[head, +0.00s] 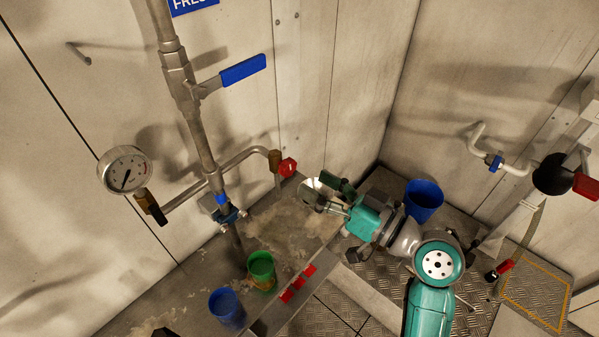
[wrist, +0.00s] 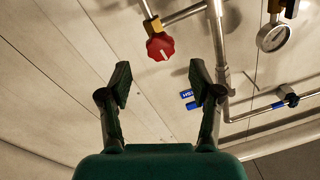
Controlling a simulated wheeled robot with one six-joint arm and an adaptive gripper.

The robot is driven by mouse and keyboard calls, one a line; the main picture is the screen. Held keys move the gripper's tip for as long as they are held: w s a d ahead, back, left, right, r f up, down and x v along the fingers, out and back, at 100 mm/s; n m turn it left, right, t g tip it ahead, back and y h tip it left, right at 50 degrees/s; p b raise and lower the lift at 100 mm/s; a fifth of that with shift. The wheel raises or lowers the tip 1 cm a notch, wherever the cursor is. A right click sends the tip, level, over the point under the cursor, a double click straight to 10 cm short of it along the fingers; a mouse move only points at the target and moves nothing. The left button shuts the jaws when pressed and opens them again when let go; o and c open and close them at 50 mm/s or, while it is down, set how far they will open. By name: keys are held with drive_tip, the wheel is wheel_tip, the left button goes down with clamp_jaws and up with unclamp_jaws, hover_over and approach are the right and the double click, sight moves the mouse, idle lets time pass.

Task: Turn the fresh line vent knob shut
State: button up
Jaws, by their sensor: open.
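The red vent knob (head: 288,167) sits at the end of a branch pipe off the fresh line pipe (head: 200,145), beside a brass fitting. In the wrist view the red knob (wrist: 160,48) shows a pale mark on its face and lies beyond the fingertips, roughly centred between them. My gripper (head: 327,192) is open and empty, below and right of the knob in the head view. In the wrist view both fingers of my gripper (wrist: 161,82) stand wide apart. Nothing touches the knob.
A pressure gauge (head: 125,170) and a blue lever handle (head: 243,70) are on the same pipework. A blue bin (head: 423,197) stands behind my arm.

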sight(291, 171)
drive_tip(key=shift+v, duration=2.45)
drive_tip(key=w+a+n, duration=0.1)
drive_tip(key=w+a, duration=0.1)
drive_tip(key=a, duration=0.1)
drive_tip(key=w+a+n, duration=0.1)
drive_tip(key=w+a, duration=0.1)
drive_tip(key=a, duration=0.2)
drive_tip(key=w+a+n+t+h, duration=0.1)
drive_tip(key=w+a, duration=0.1)
drive_tip(key=a, duration=0.1)
drive_tip(key=shift+w+a+r, duration=0.15)
drive_tip(key=shift+w+a, duration=0.1)
drive_tip(key=shift+w, duration=0.15)
drive_tip(key=c, duration=1.1)
